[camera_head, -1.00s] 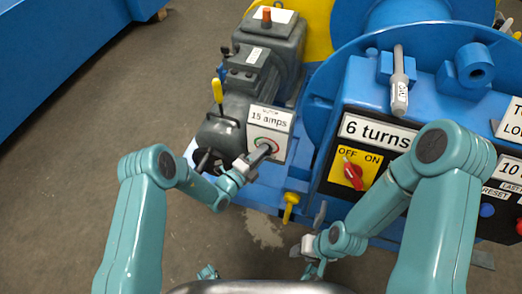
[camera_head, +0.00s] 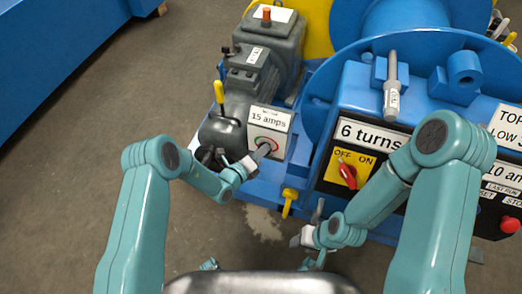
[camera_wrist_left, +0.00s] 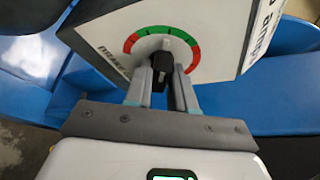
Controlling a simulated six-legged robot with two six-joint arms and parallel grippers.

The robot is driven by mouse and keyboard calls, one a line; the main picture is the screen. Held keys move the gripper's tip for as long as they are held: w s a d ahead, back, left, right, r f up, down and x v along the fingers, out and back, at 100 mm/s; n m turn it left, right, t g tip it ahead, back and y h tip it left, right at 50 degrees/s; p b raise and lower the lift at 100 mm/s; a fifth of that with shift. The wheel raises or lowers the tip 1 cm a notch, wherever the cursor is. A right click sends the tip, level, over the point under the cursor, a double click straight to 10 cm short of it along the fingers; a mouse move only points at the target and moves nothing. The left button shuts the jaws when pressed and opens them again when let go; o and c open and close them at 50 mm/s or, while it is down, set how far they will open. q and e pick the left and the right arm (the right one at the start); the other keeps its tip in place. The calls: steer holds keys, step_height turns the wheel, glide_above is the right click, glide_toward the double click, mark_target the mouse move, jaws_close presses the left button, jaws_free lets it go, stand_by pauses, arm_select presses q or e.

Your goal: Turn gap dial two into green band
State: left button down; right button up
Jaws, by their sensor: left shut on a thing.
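The dial is on the front of the white box labelled 15 amps (camera_head: 271,120). In the left wrist view its round scale (camera_wrist_left: 155,31) has a green band along the top and red at both sides. My left gripper (camera_head: 259,155) is at the dial, its two fingers shut on the dark knob (camera_wrist_left: 163,64) in the left wrist view (camera_wrist_left: 164,83).
The yellow switch plate (camera_head: 358,160) with a red knob sits right of the dial under the 6 turns sign (camera_head: 370,135). A yellow-handled lever (camera_head: 219,92) stands behind left. A yellow fitting (camera_head: 289,197) protrudes below. Open floor (camera_head: 90,150) lies left.

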stand_by(0.3)
arm_select(q)
steer(key=c, duration=1)
jaws_free()
steer(key=shift+c, duration=0.2)
steer(key=p+v, duration=0.2)
steer(key=v, duration=1.4)
steer(key=shift+s+p, duration=0.2)
steer(key=shift+p, duration=0.1)
steer(key=shift+r, duration=0.1)
